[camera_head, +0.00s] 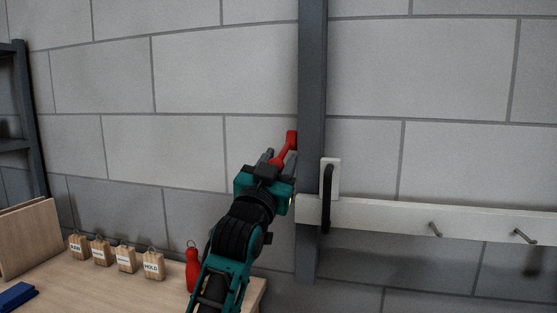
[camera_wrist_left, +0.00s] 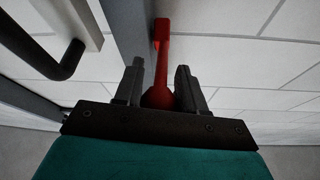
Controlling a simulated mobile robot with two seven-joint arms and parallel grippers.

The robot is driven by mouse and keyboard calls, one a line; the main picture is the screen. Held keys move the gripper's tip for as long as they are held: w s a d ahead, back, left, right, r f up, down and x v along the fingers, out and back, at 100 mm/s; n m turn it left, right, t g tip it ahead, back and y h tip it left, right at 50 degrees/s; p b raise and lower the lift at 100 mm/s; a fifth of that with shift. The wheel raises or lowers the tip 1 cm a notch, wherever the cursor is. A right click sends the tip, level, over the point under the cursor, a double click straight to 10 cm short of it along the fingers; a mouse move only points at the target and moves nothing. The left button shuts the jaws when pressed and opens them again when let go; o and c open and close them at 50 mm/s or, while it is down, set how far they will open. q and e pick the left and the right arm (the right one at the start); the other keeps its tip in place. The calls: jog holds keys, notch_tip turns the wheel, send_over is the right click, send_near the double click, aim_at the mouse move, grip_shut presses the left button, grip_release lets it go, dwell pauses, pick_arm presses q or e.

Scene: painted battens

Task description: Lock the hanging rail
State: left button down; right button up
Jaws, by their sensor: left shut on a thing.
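The hanging rail (camera_head: 450,221) is a white batten with metal hooks, running right from a dark grey upright post (camera_head: 312,90). A black handle (camera_head: 327,198) on a white plate stands at its left end, and shows at the upper left of the left wrist view (camera_wrist_left: 70,62). A red lever (camera_head: 291,142) sits at the post's left side, pointing up in the head view. My left gripper (camera_head: 279,158) is shut on the red lever, whose rounded end (camera_wrist_left: 158,97) is between the fingers in the left wrist view. My right gripper is not in view.
A wooden bench (camera_head: 110,293) at lower left holds several labelled wooden tags (camera_head: 153,265), a red bottle-shaped object (camera_head: 192,268), a blue block (camera_head: 16,296) and a leaning board (camera_head: 28,238). A dark shelf frame (camera_head: 22,100) stands far left. The block wall behind is bare.

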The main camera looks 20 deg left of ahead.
pick_arm(q)
jog(key=c, duration=0.9)
grip_release()
jog(key=shift+w+f, duration=0.15)
jog(key=shift+f, duration=0.2)
jog(key=shift+o, duration=0.6)
jog(key=shift+r, duration=0.2)
jog(key=v, duration=1.2)
